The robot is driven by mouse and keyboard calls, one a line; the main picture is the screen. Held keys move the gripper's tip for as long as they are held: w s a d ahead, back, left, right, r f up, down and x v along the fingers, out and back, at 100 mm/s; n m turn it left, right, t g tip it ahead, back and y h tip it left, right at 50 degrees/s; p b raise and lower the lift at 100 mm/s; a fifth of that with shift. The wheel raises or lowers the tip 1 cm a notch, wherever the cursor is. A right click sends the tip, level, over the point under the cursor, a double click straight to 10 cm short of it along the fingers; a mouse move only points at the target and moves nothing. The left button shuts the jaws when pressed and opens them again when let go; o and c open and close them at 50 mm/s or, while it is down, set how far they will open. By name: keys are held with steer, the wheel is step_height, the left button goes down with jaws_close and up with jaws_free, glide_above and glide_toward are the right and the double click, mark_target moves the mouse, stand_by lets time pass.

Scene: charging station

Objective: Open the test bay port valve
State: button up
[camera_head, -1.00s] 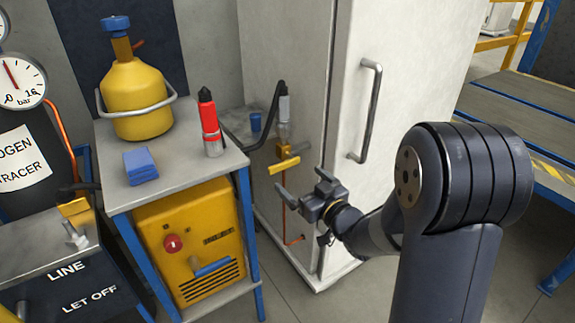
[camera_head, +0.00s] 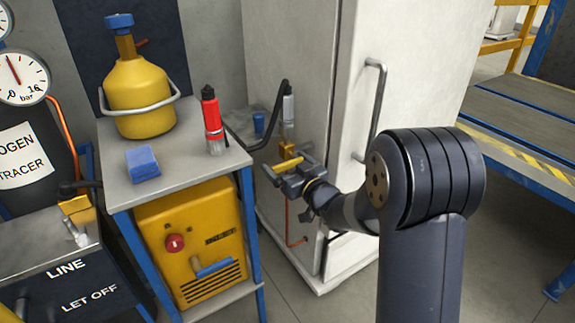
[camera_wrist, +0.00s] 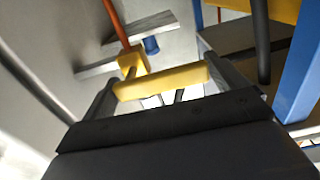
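The port valve has a yellow bar handle (camera_head: 288,164) on a brass body (camera_head: 287,147), low on the left side of the white cabinet (camera_head: 285,50). My gripper (camera_head: 287,171) is at this handle, with its fingers apart. In the wrist view the handle (camera_wrist: 160,82) lies crosswise between the two fingertips of my gripper (camera_wrist: 165,88), one finger near each end. I cannot tell whether the fingers touch it. The handle lies across the brass valve stem and the pipe behind it. My gripper hides part of the pipe below the valve.
A bench (camera_head: 180,180) left of the valve holds a yellow flask (camera_head: 140,95), a blue block (camera_head: 142,163) and a red bottle (camera_head: 211,120). A yellow machine (camera_head: 190,245) stands beneath. The cabinet's door handle (camera_head: 377,105) sticks out near my arm. A dark hose (camera_head: 265,138) runs behind the valve.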

steer(key=c, duration=1)
steer(key=shift+o, duration=0.2)
